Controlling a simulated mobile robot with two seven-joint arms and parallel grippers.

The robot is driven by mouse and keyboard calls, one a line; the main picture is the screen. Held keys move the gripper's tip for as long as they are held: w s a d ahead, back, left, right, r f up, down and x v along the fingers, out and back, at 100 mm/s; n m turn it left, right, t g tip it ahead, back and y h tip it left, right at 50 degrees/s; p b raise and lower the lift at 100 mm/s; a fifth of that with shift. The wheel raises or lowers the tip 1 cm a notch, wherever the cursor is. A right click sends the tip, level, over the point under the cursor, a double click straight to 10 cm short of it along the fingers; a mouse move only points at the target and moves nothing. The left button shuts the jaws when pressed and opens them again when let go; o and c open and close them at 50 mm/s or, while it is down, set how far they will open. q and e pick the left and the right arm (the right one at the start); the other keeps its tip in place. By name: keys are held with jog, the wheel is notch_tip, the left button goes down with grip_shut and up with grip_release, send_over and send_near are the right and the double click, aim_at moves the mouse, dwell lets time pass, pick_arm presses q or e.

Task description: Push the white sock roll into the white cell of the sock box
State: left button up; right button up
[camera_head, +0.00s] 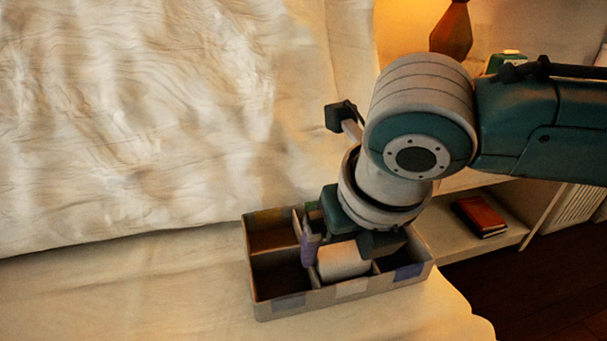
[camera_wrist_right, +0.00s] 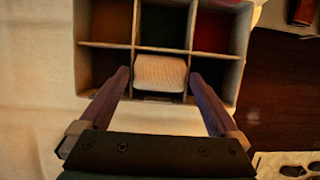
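The white sock roll (camera_head: 342,261) sits at the front middle cell of the sock box (camera_head: 262,310), above the white patch (camera_head: 351,289) on the front wall. It also shows in the right wrist view (camera_wrist_right: 160,72), where it fills most of the cell's width. How deep it sits is hard to tell. My right gripper (camera_head: 340,254) is over the box, pointing down. In the right wrist view its two purple fingers (camera_wrist_right: 159,78) stand apart on either side of the roll, with narrow gaps. My left gripper is not in view.
The other visible cells look empty, with brown, green and red colours in the back row. The box stands near the edge of the bed (camera_head: 150,290). A shelf (camera_head: 450,240) with a red book (camera_head: 480,215) and a lamp (camera_head: 452,32) are on the right.

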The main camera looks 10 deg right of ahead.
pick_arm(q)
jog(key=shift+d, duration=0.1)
pick_arm(e)
jog(key=shift+r, duration=0.1)
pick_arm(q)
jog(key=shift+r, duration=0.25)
pick_arm(e)
jog(key=shift+s+r, duration=0.1)
jog(key=shift+r, duration=0.25)
pick_arm(q)
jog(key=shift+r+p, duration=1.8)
jog(key=shift+p, duration=0.25)
pick_arm(e)
jog(key=v, duration=0.9)
jog(key=shift+s, duration=0.1)
